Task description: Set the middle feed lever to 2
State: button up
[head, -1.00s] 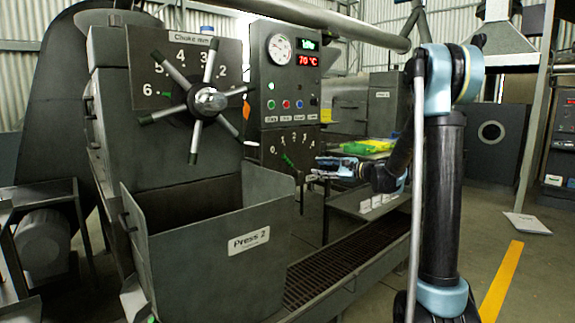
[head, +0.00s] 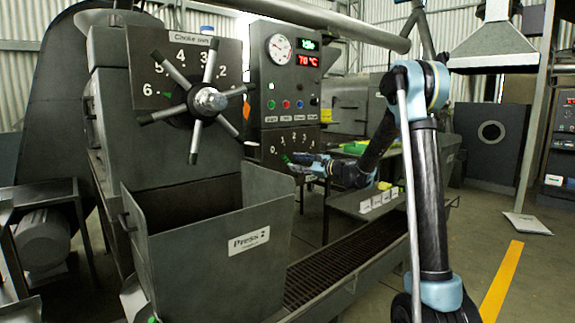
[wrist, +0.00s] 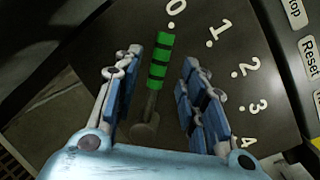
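The feed lever (wrist: 157,72) has a green handle with dark bands and points at the 0 of a white 0-to-4 scale in the wrist view. Its round pivot (wrist: 145,130) sits low on the dark panel. My gripper (wrist: 162,62) is open, with one blue finger on each side of the handle. A gap shows between the handle and both fingers. In the head view my gripper (head: 303,160) is at the lower part of the control panel beside Press 2. It hides most of the lever there; only a bit of green shows.
The Press 2 hopper (head: 222,240) stands left of my arm, below the spoked choke wheel (head: 208,100). Buttons (head: 285,104) sit above the scale, and the Stop and Reset labels (wrist: 309,57) are near it at right. A labelled ledge (head: 375,203) runs beneath my forearm.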

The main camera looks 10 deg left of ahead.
aim_at(289, 161)
jog(key=shift+x, duration=2.95)
grip_shut()
